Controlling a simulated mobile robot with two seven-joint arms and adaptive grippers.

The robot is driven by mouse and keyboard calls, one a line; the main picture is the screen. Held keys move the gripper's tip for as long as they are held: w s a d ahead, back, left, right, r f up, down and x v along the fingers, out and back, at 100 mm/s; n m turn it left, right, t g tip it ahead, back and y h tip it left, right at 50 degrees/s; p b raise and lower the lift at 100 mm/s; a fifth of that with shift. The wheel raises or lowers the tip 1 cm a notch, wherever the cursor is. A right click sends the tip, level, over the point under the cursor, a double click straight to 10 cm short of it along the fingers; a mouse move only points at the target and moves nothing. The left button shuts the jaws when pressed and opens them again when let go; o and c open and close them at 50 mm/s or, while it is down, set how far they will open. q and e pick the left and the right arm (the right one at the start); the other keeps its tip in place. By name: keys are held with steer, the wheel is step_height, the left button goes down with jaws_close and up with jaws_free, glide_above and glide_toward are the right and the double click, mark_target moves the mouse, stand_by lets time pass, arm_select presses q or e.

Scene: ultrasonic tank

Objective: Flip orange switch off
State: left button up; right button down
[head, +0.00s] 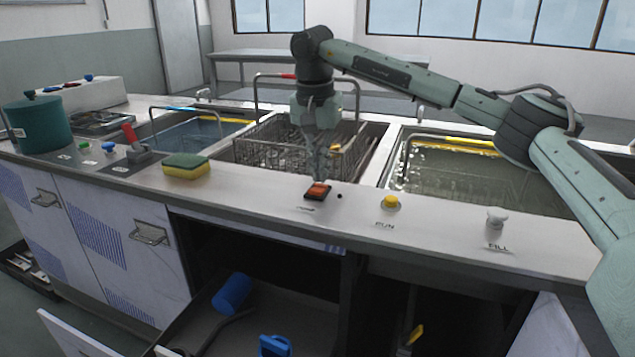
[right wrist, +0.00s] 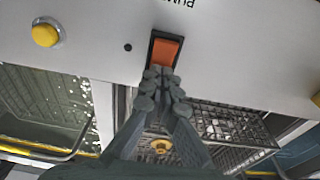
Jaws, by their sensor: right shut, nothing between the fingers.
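The orange switch (head: 318,190) is a rocker in a dark frame on the counter's front strip. In the right wrist view the orange switch (right wrist: 165,51) shows just beyond my fingertips, with the label "PUMP" partly in view. My right gripper (head: 321,174) points down at the switch from above, its fingers shut and empty. In the right wrist view the tips of my right gripper (right wrist: 164,82) overlap the near edge of the switch's frame; I cannot tell whether they touch it. Which way the rocker is tipped is hard to tell. My left gripper is out of view.
A yellow RUN button (head: 391,202) and a white FILL knob (head: 496,216) sit to the right. A yellow-green sponge (head: 186,166) and a red-handled lever (head: 131,134) lie to the left. Behind are a wire basket (head: 262,155) and a water-filled tank (head: 480,184).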

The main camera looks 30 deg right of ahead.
mark_target(320, 186)
steer(key=shift+r, duration=2.85)
steer(key=shift+f, duration=0.1)
